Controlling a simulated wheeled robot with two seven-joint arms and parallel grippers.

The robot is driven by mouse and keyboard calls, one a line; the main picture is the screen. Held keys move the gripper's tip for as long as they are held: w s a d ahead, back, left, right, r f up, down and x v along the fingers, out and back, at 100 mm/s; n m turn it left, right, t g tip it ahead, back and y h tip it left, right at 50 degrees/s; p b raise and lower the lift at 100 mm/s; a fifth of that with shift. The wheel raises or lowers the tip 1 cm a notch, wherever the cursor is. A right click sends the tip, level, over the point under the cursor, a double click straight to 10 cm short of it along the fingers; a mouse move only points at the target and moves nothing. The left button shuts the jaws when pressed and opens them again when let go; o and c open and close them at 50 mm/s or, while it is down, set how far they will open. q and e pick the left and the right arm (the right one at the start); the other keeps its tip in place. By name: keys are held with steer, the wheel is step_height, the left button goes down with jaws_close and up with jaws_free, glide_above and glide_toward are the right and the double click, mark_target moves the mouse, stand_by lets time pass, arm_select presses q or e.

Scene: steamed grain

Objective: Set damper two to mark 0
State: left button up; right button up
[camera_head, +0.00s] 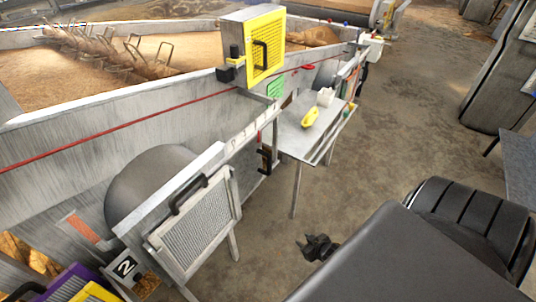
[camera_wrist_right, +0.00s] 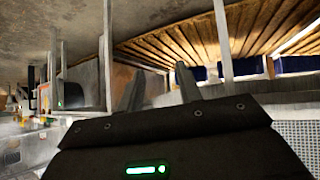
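A black plate with a white 2 (camera_head: 124,266) is at the lower left in the head view, beside the machine's wall. A mesh panel with a black handle (camera_head: 190,195) stands just right of it. I cannot tell which part near the plate is the damper's slide, and no mark 0 can be read. My right gripper (camera_head: 305,247) is over the floor, right of the panel and well apart from it. Its two fingers (camera_wrist_right: 160,88) are apart and empty in the right wrist view. My left gripper does not show.
A metal side table (camera_head: 291,136) holds a yellow object (camera_head: 310,117) and a white one. A long trough (camera_head: 130,95) of grain lies behind, with a red cord along it. A yellow-framed guard (camera_head: 266,47) stands on its edge. Open floor (camera_head: 385,140) lies to the right.

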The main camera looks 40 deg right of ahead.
steer(key=w+d+r+t+b, duration=0.2)
steer(key=w+r, duration=0.3)
steer(key=r, duration=0.1)
steer(key=w+d+r+t+b, duration=0.1)
steer(key=w+d+r+t, duration=0.15)
steer(key=w+r, duration=0.35)
steer(key=n+t+y+b, duration=0.1)
steer(key=t+y+b, duration=0.1)
steer(key=t+y, duration=0.15)
glide_toward(269, 160)
steer(key=shift+h, duration=0.25)
steer(key=w, duration=0.7)
steer(key=w+f, duration=0.1)
steer(key=w, duration=0.2)
steer(key=shift+w+a+p, duration=0.3)
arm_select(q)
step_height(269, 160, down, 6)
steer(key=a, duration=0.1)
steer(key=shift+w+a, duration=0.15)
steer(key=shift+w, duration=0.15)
arm_select(e)
jaws_close()
